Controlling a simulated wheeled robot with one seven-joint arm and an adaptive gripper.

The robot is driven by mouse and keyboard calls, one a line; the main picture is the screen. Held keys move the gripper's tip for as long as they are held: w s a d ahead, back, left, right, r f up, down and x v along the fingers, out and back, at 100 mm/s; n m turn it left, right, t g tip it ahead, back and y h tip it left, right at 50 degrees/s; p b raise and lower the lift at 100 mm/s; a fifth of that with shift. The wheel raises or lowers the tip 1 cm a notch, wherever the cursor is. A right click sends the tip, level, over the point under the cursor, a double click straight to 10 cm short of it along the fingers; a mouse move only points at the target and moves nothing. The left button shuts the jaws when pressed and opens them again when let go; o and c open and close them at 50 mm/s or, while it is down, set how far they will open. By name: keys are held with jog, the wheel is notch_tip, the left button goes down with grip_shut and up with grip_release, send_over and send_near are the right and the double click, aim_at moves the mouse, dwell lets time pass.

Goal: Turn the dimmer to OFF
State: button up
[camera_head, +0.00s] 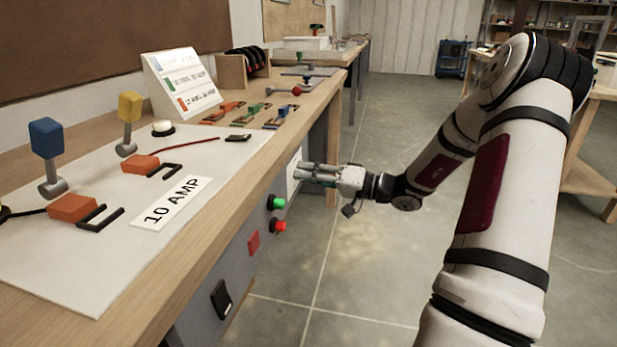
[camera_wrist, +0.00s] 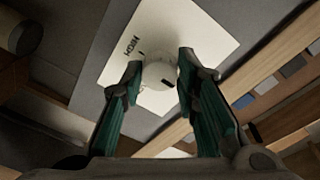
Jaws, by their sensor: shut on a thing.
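The dimmer is a round white knob (camera_wrist: 158,72) on a white label plate (camera_wrist: 190,25) in the wrist view. A short black mark shows on the knob's lower right part. My gripper (camera_wrist: 160,76) has one green-padded finger on each side of the knob and is shut on it. In the head view my gripper (camera_head: 306,175) reaches the bench's front panel, where the white plate (camera_head: 293,172) shows. The knob is hidden there by the fingers. The OFF label cannot be made out.
The front panel also carries a green button (camera_head: 277,202), a red button (camera_head: 278,226), a red square (camera_head: 254,243) and a black rocker switch (camera_head: 221,299). The wooden bench top (camera_head: 190,245) overhangs them and bears levers, a 10 AMP sign and clips. The floor (camera_head: 345,270) beside the bench is clear.

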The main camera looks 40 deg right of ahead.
jog(key=o, duration=1.2)
jog(key=shift+c, duration=0.2)
jog(key=v, duration=1.2)
jog(key=shift+s+d, duration=0.1)
jog(key=shift+s, duration=0.05)
